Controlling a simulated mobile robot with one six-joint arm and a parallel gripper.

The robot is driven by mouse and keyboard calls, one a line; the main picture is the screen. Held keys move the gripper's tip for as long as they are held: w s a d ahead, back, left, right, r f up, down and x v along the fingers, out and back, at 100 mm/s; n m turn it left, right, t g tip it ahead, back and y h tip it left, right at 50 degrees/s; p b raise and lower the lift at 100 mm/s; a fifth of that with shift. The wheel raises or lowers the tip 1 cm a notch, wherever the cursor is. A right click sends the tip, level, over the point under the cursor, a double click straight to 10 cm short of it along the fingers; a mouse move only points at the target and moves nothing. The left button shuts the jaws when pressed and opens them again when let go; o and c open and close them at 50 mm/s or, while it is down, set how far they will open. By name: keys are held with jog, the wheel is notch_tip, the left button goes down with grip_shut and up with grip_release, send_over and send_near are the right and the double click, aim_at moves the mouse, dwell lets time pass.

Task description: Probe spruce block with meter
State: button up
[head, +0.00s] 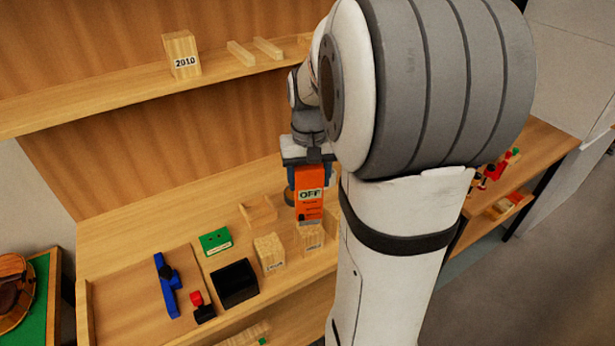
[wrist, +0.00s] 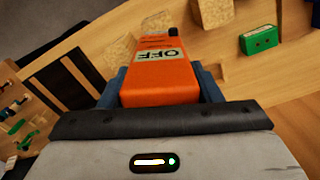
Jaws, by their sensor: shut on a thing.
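My gripper (head: 308,178) is shut on an orange meter (head: 310,206), whose label or display reads OFF. In the wrist view the meter (wrist: 158,84) sits between the blue fingers of my gripper (wrist: 158,92). The meter hangs upright above the bench, its lower end just over or behind a pale wood block (head: 311,238); I cannot tell whether they touch. A second pale block (head: 269,252) stands to its left. Both have small labels too small to read, so I cannot tell which is spruce. Pale blocks also show beyond the meter in the wrist view (wrist: 122,48).
A green box (head: 215,241), black open box (head: 235,284), blue tool (head: 167,284) and red-black item (head: 201,307) lie left on the bench. A small wooden tray (head: 258,212) is behind the blocks. The shelf (head: 120,91) above holds a block marked 2010 (head: 181,54).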

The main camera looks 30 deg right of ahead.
jog(key=shift+f, duration=0.35)
dwell(0.9)
jog(key=shift+r, duration=0.1)
